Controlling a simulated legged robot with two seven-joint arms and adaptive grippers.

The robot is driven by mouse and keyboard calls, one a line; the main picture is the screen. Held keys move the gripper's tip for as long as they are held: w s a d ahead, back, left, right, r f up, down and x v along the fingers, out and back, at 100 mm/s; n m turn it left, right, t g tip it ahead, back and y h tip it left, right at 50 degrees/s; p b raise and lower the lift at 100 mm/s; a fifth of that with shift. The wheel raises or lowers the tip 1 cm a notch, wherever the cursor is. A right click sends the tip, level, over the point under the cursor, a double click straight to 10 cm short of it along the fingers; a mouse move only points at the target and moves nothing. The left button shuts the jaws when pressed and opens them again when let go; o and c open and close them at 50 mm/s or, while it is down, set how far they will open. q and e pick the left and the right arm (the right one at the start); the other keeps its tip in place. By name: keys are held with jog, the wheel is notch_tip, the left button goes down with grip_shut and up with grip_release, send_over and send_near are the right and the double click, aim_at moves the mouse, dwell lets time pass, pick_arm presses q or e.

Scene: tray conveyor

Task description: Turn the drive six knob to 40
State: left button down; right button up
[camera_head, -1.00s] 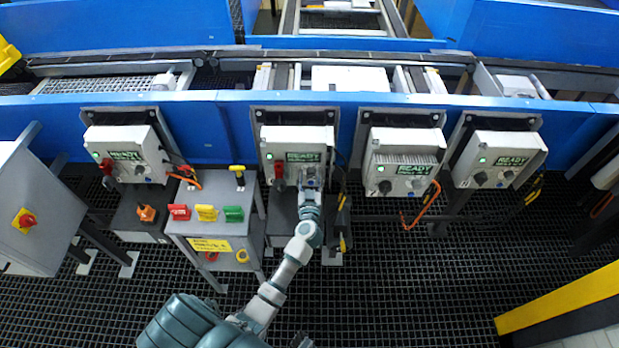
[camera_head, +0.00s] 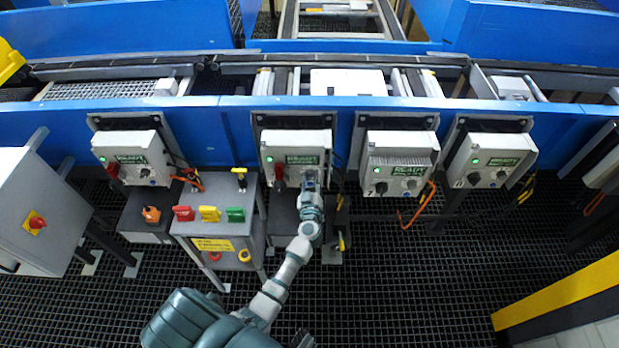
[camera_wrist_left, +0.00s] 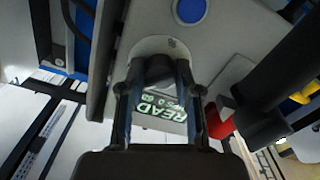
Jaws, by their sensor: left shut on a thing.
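The drive box (camera_head: 297,146) second from the left has a lit green READY display, a red handle (camera_head: 279,176) and a knob at its lower right. My left gripper (camera_head: 310,180) is at that knob and covers it in the head view. In the left wrist view the dark knob (camera_wrist_left: 158,70) sits between the two fingers of my left gripper (camera_wrist_left: 157,88), on a pale round dial plate (camera_wrist_left: 150,46). The fingers are shut on it. The dial numbers and the knob's setting cannot be read.
Similar READY boxes stand to the left (camera_head: 132,150) and right (camera_head: 400,160). A grey cabinet (camera_head: 230,220) with red, yellow and green handles stands left of my arm. A blue conveyor rail (camera_head: 230,115) runs behind.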

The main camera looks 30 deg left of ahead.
jog(key=s+d+f+p, duration=0.1)
jog(key=s+f+p, duration=0.15)
jog(key=s, duration=0.35)
pick_arm(q)
jog(key=n+b, duration=0.2)
jog(key=n, duration=2.1)
jog(key=shift+s+f, duration=0.1)
pick_arm(e)
jog(key=w, duration=0.2)
jog(key=w+r, duration=0.1)
jog(key=w, duration=0.1)
jog(key=shift+w+a+r, duration=0.1)
jog(key=shift+a, duration=0.1)
jog(key=shift+s+a, duration=0.15)
jog(key=shift+s, duration=0.15)
pick_arm(q)
jog(key=c, duration=0.8)
grip_release()
pick_arm(e)
jog(key=shift+w, duration=0.15)
